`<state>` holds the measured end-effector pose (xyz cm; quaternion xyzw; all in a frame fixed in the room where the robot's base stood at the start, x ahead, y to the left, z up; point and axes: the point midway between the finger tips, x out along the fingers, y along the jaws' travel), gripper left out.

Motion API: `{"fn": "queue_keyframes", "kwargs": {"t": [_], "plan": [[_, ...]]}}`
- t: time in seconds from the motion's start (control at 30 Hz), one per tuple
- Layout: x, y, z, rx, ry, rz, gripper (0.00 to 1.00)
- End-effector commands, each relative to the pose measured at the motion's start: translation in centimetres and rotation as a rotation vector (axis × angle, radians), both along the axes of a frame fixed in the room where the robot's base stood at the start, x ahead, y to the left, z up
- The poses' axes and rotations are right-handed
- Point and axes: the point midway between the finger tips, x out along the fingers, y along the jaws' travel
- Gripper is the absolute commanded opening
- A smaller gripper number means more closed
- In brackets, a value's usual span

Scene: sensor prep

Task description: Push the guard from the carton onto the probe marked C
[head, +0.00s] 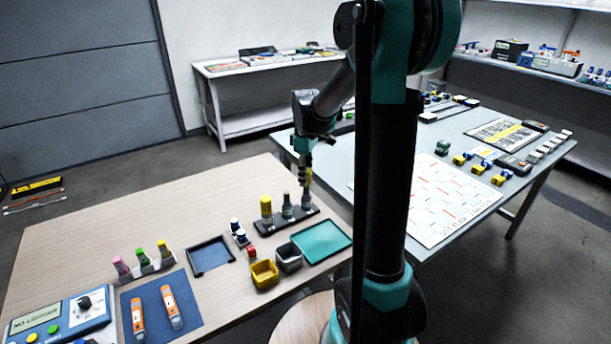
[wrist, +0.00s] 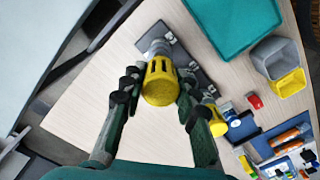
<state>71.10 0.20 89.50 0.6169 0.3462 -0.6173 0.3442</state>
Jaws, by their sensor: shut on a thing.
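My gripper (head: 305,178) is over the right end of a black rack (head: 269,226). It is shut on a yellow slotted guard (wrist: 161,84), held between the two dark fingers in the wrist view. The rack holds a left probe with a yellow guard on it (head: 266,208), a bare dark middle probe (head: 287,210) and a grey right probe (head: 306,201). The held guard lines up with the grey right probe, which shows just beyond it in the wrist view (wrist: 157,46). I cannot tell whether they touch. The probe letters are not readable.
In front of the rack stand an open yellow box (head: 264,274), an open grey box (head: 289,258) and a teal tray (head: 322,240). Small blue-and-white pieces (head: 239,234) stand left of the rack. The wooden table (head: 190,210) is clear behind and to the left.

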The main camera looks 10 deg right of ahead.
Motion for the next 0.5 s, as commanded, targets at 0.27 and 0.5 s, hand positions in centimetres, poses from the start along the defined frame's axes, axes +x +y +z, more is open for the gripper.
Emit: {"fn": "queue_keyframes", "kwargs": {"t": [0.27, 0.5], "plan": [[0.0, 0.0, -0.6, 0.000, 0.000, 0.000, 0.03], [0.0, 0.0, -1.2, 0.000, 0.000, 0.000, 0.03]]}}
